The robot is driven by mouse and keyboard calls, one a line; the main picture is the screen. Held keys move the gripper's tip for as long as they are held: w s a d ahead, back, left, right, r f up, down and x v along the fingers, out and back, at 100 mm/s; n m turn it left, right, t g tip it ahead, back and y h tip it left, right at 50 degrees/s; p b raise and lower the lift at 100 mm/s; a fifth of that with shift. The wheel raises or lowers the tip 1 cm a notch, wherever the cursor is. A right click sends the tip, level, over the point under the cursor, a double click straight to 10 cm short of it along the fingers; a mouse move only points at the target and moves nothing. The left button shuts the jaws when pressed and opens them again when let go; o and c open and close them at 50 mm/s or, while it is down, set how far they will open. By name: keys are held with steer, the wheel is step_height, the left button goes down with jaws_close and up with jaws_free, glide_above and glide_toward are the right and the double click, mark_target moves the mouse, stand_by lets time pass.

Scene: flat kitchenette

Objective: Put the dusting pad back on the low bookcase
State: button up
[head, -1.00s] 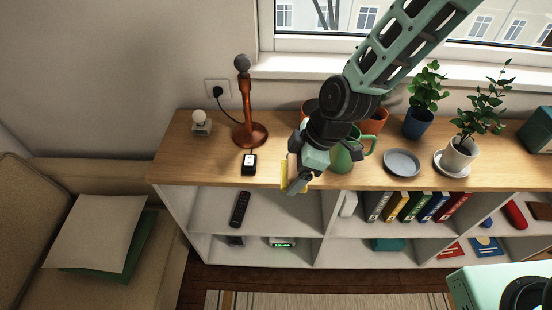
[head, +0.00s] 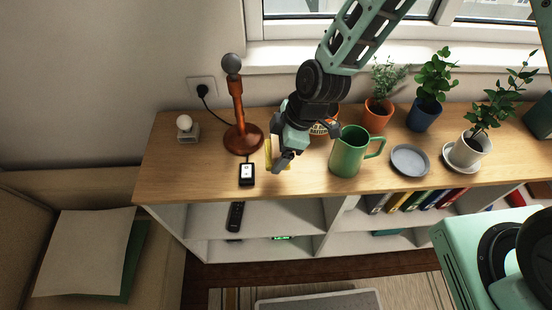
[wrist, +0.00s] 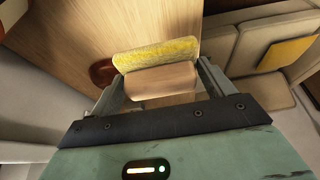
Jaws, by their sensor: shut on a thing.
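My gripper (head: 281,152) is over the top of the low bookcase (head: 215,185), between the brown lamp-like stand and the green pitcher. It is shut on the dusting pad (head: 269,152), whose yellow edge shows beside the fingers. In the wrist view the dusting pad (wrist: 155,55) has a yellow fuzzy face and a plain wooden-looking block, held between the two fingers (wrist: 160,82). The wooden bookcase top (wrist: 160,25) is beyond it. I cannot tell whether the pad touches the wood.
The brown stand (head: 241,138), a small black device (head: 247,172) and a white bulb (head: 186,126) are left of my gripper. The green pitcher (head: 349,155) and a grey dish (head: 410,160) are to the right, with potted plants (head: 427,100) behind. Bare wood lies along the front edge.

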steer(key=shift+f+p, duration=0.75)
steer(key=shift+f, duration=2.55)
steer(key=shift+f, duration=0.2)
steer(key=o, duration=1.1)
steer(key=shift+r, duration=0.1)
steer(key=shift+c, duration=0.2)
